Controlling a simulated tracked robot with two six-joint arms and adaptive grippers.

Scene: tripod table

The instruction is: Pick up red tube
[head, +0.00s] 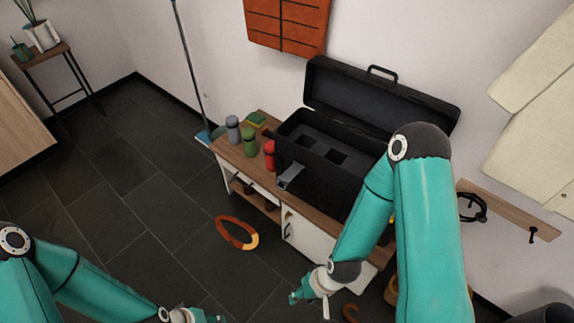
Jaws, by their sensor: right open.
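The red tube (269,155) is a short, upright red cylinder on the wooden top of the low cabinet (228,151), close to the left side of the black toolbox. A green tube (249,143) and a grey tube (233,130) stand to its left. My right gripper (308,291) is open and empty at the lower middle, in front of the cabinet, well apart from the red tube. My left gripper (200,317) is at the bottom edge, partly cut off, far from the tube. Its fingers are too small and cropped to read.
The open black toolbox (318,178) fills most of the cabinet top, with its lid raised behind. A grey piece (291,176) sticks out from its front left. An orange ring-like object (236,233) lies on the dark tiled floor, which is otherwise clear at left.

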